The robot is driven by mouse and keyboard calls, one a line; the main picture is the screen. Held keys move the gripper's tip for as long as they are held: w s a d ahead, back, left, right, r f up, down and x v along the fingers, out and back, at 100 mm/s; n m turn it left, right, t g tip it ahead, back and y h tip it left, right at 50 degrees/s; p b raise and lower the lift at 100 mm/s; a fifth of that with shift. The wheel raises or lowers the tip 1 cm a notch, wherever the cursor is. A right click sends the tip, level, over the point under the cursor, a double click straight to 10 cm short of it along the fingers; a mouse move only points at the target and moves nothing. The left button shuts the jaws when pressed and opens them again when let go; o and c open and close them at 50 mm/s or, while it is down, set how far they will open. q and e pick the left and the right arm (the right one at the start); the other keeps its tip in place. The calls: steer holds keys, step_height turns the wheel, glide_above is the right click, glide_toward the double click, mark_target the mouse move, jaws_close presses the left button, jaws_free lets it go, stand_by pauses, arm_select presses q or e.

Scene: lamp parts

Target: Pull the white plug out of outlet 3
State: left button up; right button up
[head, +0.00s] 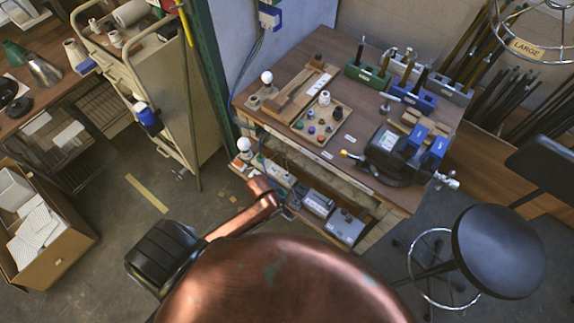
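A low strip-like unit with small coloured parts (276,172) sits at the left front of the bench's lower level, perhaps the outlets. Its outlet numbers are too small to read. I cannot single out a white plug there. A copper-coloured arm, which looks like my left one, reaches in from the lower left toward this unit. A small grey part at its end, probably my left gripper (286,212), is just below the unit. Its fingers are too small to tell open from shut, or whether they touch anything. My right gripper is not visible.
The workbench (348,128) carries a white bulb (267,77), a parts tray (322,121), coloured tool racks and a vise (393,156). Grey boxes (345,227) stand on its lower shelf. A black stool (498,250) is at right, a beige cabinet at left. Floor left of the bench is mostly clear.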

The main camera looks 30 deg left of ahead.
arm_select(q)
steer(key=shift+m+g, duration=0.3)
steer(key=w, duration=0.1)
steer(key=w+d+r, duration=0.1)
steer(key=w+r, duration=0.1)
steer(key=shift+w+d+r, duration=0.2)
steer(key=shift+w+r, duration=0.05)
steer(key=shift+w, duration=0.15)
steer(key=shift+g, duration=0.4)
steer(key=w+r, duration=0.3)
steer(key=shift+w+a, duration=0.15)
steer(key=shift+a, duration=0.05)
step_height(320, 180, up, 3)
steer(key=n+g+y, duration=0.1)
steer(key=y, duration=0.1)
glide_above(287, 173)
steer(key=shift+s+d, duration=0.4)
steer(key=shift+d, duration=0.05)
steer(key=shift+w+a+n, duration=0.15)
steer(key=shift+a+n, duration=0.15)
step_height(287, 173, down, 8)
steer(key=shift+r+b, duration=0.25)
steer(key=shift+b, duration=0.55)
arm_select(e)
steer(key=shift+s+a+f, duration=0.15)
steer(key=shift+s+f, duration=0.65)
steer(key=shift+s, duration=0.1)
arm_select(q)
steer(key=shift+c, duration=0.2)
jaws_close()
